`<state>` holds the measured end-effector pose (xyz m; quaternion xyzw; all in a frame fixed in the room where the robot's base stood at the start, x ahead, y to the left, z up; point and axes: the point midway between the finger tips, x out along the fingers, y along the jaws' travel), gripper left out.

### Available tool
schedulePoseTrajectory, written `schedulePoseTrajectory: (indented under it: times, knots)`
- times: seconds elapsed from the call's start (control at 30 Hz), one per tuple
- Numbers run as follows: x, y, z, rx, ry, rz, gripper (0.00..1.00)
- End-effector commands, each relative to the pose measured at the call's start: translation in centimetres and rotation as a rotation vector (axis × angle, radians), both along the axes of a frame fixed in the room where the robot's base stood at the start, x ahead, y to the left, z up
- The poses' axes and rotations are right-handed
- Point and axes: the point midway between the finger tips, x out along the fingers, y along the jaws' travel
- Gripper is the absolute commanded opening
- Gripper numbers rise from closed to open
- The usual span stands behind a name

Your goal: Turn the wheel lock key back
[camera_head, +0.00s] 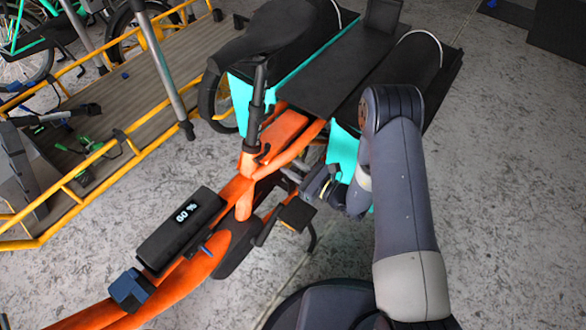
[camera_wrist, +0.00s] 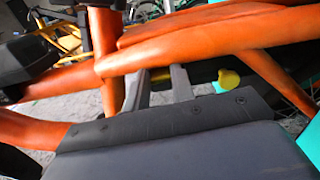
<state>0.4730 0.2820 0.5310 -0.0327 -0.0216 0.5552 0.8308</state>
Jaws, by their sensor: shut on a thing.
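The orange cargo bike (camera_head: 285,135) stands in front of me, with its rear rack and seat at the top. My gripper (camera_head: 322,184) reaches in at the bike's side, behind the pedal and below the rack. In the wrist view, my two grey fingers (camera_wrist: 158,86) point under the orange frame (camera_wrist: 190,58). A small yellow piece, apparently the wheel lock key (camera_wrist: 160,75), shows between the fingertips, and they are shut on it. The frame tube hides part of it. A rounded yellow knob (camera_wrist: 229,78) shows just right of the fingers. The key's turn angle cannot be told.
A pedal (camera_head: 297,214) sits close to my gripper. A black box reading 60 % (camera_head: 181,229) is on the frame. The black rack (camera_head: 330,70) and turquoise panels (camera_head: 343,150) are close to my arm. A yellow-railed platform (camera_head: 95,150) stands left. Floor at right is clear.

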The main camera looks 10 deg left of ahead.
Motion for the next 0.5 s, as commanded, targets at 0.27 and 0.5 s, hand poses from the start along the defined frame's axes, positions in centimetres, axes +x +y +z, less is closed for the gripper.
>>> schedulePoseTrajectory:
  times: [0.27, 0.5]
  knots:
    - [-0.06, 0.05, -0.56, -0.08, -0.195, 0.001, 0.01]
    - [-0.14, 0.07, -0.65, -0.168, -0.408, 0.0, 0.01]
